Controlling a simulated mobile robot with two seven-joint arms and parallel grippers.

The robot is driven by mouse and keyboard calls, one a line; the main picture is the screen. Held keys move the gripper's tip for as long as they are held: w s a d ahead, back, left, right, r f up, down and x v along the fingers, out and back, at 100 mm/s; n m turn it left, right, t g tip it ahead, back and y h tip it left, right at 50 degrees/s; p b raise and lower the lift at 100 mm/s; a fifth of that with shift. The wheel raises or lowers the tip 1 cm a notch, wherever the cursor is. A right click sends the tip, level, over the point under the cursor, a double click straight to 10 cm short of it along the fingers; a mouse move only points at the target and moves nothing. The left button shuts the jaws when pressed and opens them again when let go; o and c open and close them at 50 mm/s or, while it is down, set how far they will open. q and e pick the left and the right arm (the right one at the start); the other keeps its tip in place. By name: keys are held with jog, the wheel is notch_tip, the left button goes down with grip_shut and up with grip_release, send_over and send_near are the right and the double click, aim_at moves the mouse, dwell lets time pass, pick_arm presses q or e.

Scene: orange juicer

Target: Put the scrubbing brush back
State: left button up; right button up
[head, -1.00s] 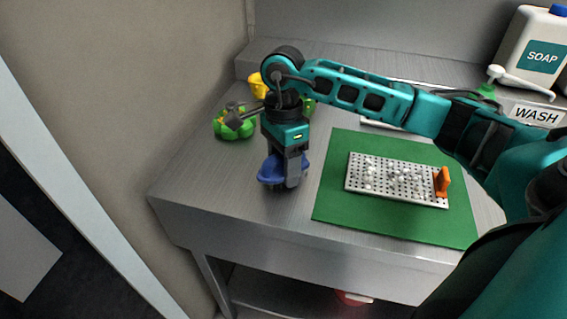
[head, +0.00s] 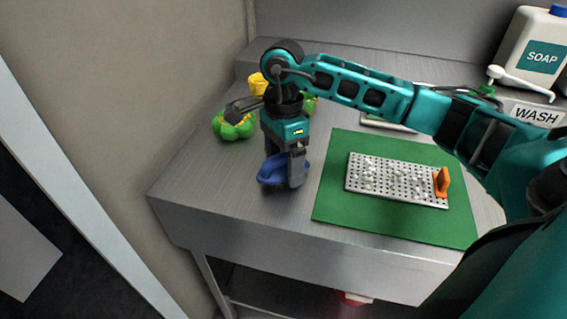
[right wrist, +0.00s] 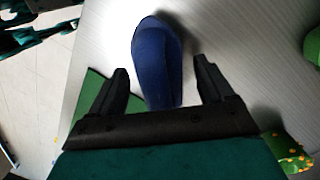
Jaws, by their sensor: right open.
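The scrubbing brush, which I take to be the blue object (head: 271,171), lies on the steel counter left of the green mat. In the right wrist view its rounded blue body (right wrist: 157,62) lies between and beyond my fingertips. My right gripper (head: 286,184) is pointed down at the brush, open, with a finger on either side of it. It also shows in the right wrist view (right wrist: 162,75), with gaps between the fingers and the brush. The underside of the brush is hidden. My left gripper is not in view.
A green mat (head: 330,205) holds a perforated metal tray (head: 400,198) with white bits and an orange scraper-like piece (head: 441,181). Green (head: 233,125) and yellow (head: 257,84) items stand behind my gripper. A soap jug (head: 530,55) and a WASH bottle (head: 535,113) stand at the back right.

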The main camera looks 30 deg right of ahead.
notch_tip(320, 180, up, 11)
jog(key=w, duration=0.1)
jog(key=shift+w+d, duration=0.2)
jog(key=shift+d, duration=0.25)
jog(key=shift+s, duration=0.1)
